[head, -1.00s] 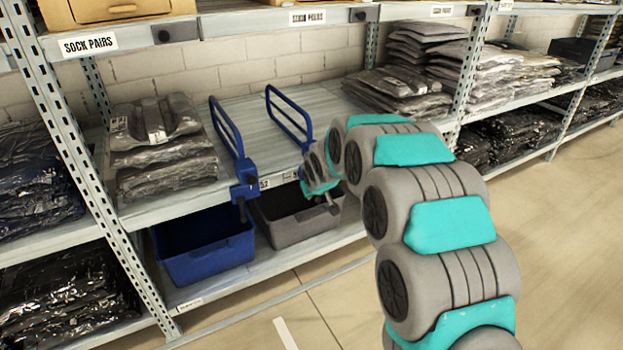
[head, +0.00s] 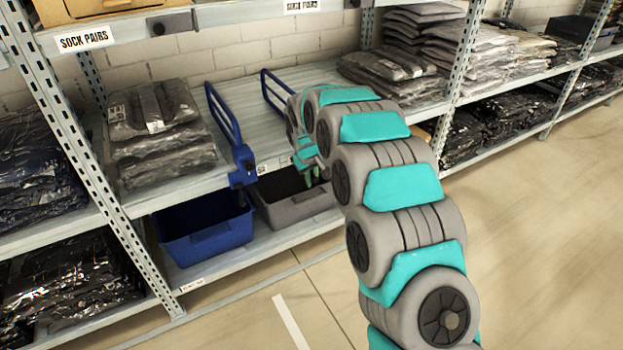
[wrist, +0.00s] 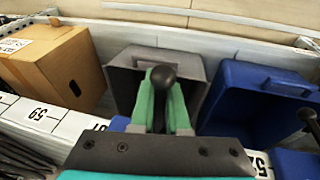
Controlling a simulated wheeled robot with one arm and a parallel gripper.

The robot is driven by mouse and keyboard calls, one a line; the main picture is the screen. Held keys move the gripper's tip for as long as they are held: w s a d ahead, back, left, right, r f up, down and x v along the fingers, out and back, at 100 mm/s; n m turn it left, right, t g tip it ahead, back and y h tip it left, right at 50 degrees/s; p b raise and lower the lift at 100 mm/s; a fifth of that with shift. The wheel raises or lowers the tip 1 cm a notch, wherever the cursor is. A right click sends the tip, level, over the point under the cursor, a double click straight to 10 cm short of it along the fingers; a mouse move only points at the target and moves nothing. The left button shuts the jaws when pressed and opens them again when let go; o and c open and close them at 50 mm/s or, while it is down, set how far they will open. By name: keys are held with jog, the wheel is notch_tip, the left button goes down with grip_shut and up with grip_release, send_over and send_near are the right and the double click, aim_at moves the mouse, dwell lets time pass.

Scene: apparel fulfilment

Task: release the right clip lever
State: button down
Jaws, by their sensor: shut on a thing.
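The right clip lever (wrist: 163,77) shows in the wrist view as a dark stem with a round black knob. In the head view my gripper (head: 308,172) is at the shelf's front edge, above the grey bin. The right blue divider (head: 276,88) rises behind my arm, which hides its front end and clip. A small blue part of it (wrist: 119,123) shows beside the fingers in the wrist view.
The left blue divider (head: 225,115) has its clip (head: 241,174) on the shelf edge. A grey bin (head: 268,214) and blue bin (head: 207,245) stand below. A cardboard box (wrist: 58,65) is beside the grey bin. Bagged stacks (head: 160,135) flank the dividers.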

jog(key=shift+a, duration=0.1)
jog(key=c, duration=0.9)
grip_release()
jog(key=shift+b+v, duration=0.35)
jog(key=shift+v, duration=3.55)
